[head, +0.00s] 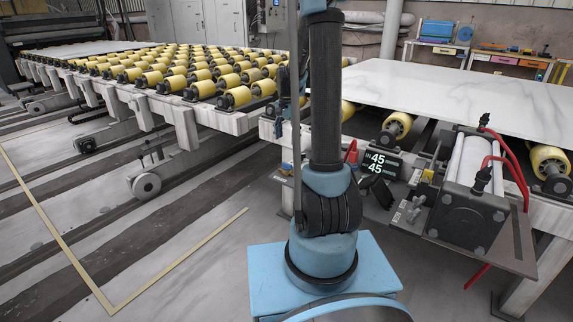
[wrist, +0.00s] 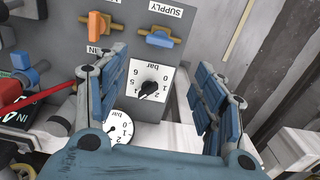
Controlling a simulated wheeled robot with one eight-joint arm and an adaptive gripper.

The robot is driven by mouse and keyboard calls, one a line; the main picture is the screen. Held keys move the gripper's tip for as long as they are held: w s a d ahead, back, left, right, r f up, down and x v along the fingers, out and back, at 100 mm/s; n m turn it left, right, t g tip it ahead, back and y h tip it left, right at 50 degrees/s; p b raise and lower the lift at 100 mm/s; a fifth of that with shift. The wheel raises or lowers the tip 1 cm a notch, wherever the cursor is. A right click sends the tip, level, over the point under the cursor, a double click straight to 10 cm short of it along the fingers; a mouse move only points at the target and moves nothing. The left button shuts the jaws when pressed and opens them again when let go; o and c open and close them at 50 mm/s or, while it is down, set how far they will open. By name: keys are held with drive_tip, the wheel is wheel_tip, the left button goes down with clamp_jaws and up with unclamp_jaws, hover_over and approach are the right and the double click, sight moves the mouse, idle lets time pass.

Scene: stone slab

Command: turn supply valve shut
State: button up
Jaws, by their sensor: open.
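In the wrist view the supply valve (wrist: 160,38) has a blue handle with orange at its base, below an upside-down SUPPLY label (wrist: 164,12). The handle lies roughly across the picture on a grey panel. My gripper (wrist: 160,56) is open and empty. Its two blue padded fingers stand left and right, with the valve beyond the gap between them and apart from both. In the head view my arm column stands in front; I cannot make out the gripper or valve there.
An orange handle (wrist: 99,25) sits left of the supply valve. A square bar gauge (wrist: 150,79) lies between my fingers, with a round gauge (wrist: 119,130) nearer. A red hose (wrist: 38,97) is at left. The head view shows a roller table (head: 185,84) and a stone slab (head: 455,92).

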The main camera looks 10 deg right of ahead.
sight(287, 164)
wheel_tip(287, 164, down, 13)
drive_tip(key=shift+f, duration=0.1)
idle(0.5)
drive_tip(key=c, duration=1.1)
